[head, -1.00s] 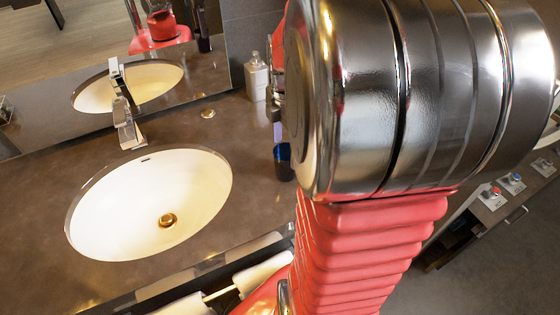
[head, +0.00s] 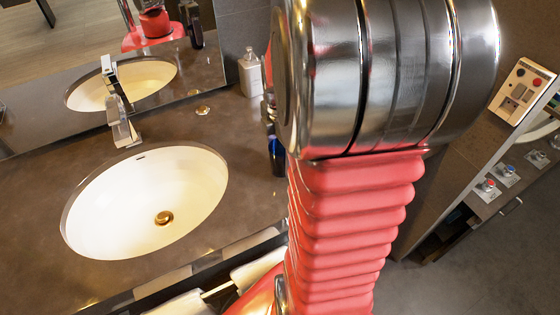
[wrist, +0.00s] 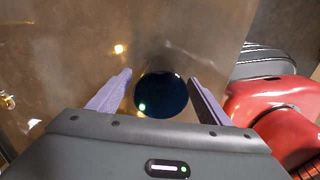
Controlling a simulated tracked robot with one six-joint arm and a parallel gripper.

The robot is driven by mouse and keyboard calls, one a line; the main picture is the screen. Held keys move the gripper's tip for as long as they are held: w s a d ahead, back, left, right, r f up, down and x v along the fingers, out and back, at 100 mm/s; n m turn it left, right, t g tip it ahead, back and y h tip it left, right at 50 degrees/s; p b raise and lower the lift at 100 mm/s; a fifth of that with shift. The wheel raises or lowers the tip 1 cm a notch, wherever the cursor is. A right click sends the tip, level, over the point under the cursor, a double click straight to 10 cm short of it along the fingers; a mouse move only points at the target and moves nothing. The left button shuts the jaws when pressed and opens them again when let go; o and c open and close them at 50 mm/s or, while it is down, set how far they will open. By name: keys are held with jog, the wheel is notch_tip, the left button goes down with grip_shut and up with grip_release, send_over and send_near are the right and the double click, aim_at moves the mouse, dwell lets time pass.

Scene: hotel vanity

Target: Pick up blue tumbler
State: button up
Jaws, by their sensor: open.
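The blue tumbler (head: 277,156) stands on the brown vanity counter, right of the sink, partly hidden behind my arm in the head view. In the wrist view the dark blue tumbler (wrist: 162,95) is seen from above. My gripper (wrist: 160,88) is open, with one pale finger on each side of the tumbler. The right finger looks close to its side; I cannot tell whether either finger touches it. In the head view my arm hides most of the gripper.
A white oval sink (head: 145,203) with a chrome faucet (head: 122,123) lies to the left. A pump bottle (head: 250,72) stands behind the tumbler near the mirror. White towels (head: 258,268) hang at the counter's front edge. The counter (head: 215,125) between sink and bottle is mostly clear.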

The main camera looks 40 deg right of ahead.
jog(key=shift+c, duration=0.6)
jog(key=c, duration=1.2)
jog(key=shift+r, duration=0.15)
notch_tip(320, 180, up, 10)
jog(key=shift+w, duration=0.1)
